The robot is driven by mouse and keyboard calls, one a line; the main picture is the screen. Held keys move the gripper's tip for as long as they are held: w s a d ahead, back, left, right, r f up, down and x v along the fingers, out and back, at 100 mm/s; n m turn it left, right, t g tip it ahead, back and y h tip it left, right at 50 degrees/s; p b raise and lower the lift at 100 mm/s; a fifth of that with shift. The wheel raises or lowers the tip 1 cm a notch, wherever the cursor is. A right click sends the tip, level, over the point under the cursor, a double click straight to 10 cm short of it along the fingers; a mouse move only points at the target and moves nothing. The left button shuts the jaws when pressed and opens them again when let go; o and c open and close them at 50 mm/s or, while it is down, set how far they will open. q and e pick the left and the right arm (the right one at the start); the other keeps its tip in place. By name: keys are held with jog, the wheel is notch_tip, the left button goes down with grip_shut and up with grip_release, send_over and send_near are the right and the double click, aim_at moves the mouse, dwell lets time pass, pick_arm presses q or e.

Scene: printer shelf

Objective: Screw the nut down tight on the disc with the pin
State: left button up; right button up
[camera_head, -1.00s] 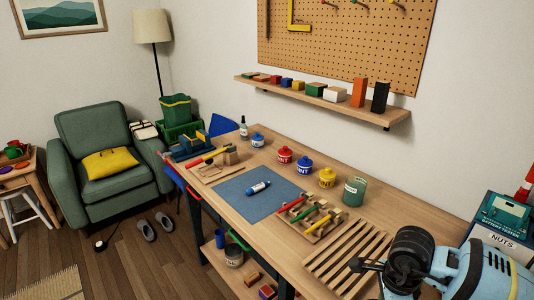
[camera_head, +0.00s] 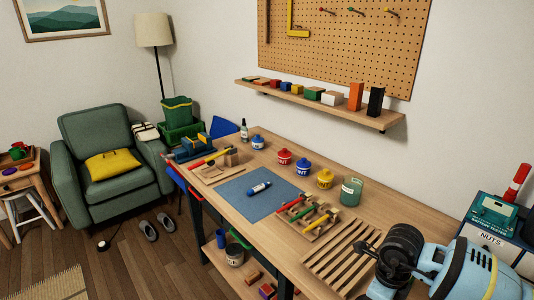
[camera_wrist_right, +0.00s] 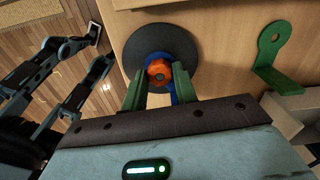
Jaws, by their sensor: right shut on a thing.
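In the right wrist view, an orange nut (camera_wrist_right: 158,73) sits over the middle of a round black disc (camera_wrist_right: 138,47). A blue part (camera_wrist_right: 173,97) shows around and below the nut. The green fingers of my right gripper (camera_wrist_right: 159,82) are on both sides of the nut and shut on it. The pin is hidden, and I cannot tell how far down the nut sits. A dark two-fingered gripper, apparently my left (camera_wrist_right: 98,48), is at the left of this view, spread open and empty. The head view does not show the disc or nut.
A green bracket with a hole (camera_wrist_right: 276,48) stands right of the disc. In the head view, the workbench holds a blue mat (camera_head: 257,202), a tool rack (camera_head: 308,216), a slatted board (camera_head: 343,252) and several jars. A box labelled NUTS (camera_head: 490,240) is at the right.

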jog(key=m, duration=0.6)
jog(key=o, duration=0.5)
jog(key=shift+c, duration=0.2)
